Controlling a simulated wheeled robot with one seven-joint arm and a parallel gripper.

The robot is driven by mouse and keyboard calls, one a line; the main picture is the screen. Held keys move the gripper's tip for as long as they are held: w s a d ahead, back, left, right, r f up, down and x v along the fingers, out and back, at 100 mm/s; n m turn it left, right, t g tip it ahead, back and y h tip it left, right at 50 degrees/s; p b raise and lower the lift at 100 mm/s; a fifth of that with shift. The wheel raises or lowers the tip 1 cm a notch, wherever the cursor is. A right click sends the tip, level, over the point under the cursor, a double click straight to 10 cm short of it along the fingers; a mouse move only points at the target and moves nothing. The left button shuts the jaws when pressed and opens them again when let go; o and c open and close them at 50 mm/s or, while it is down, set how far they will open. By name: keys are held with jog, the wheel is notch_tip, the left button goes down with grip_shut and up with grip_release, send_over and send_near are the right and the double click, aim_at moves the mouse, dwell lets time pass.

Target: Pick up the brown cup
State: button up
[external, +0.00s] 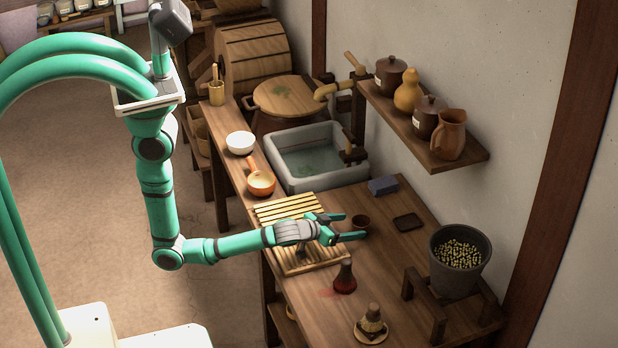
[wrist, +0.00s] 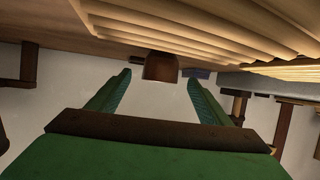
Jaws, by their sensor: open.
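The small brown cup (external: 360,221) stands upright on the wooden counter, just right of the slatted rack. My gripper (external: 354,226) reaches over the rack from the left, roughly level, with its fingers spread and empty. In the external view the cup shows between and slightly beyond the fingertips. In the wrist view, which is upside down, the cup (wrist: 161,67) sits centred ahead between the two green fingers (wrist: 160,84). I see no contact between the fingers and the cup.
The slatted rack (external: 290,208) lies beneath my wrist. A dark red flask (external: 345,278) stands close on the near side. A blue block (external: 383,186) and a dark square tray (external: 408,222) lie beyond the cup. A stone sink (external: 318,157) is farther left.

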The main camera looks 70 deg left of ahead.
aim_at(353, 225)
jog(key=shift+x, duration=1.65)
jog(key=shift+r, duration=0.1)
jog(key=c, duration=1.2)
jog(key=shift+o, duration=0.2)
jog(key=shift+r, duration=0.15)
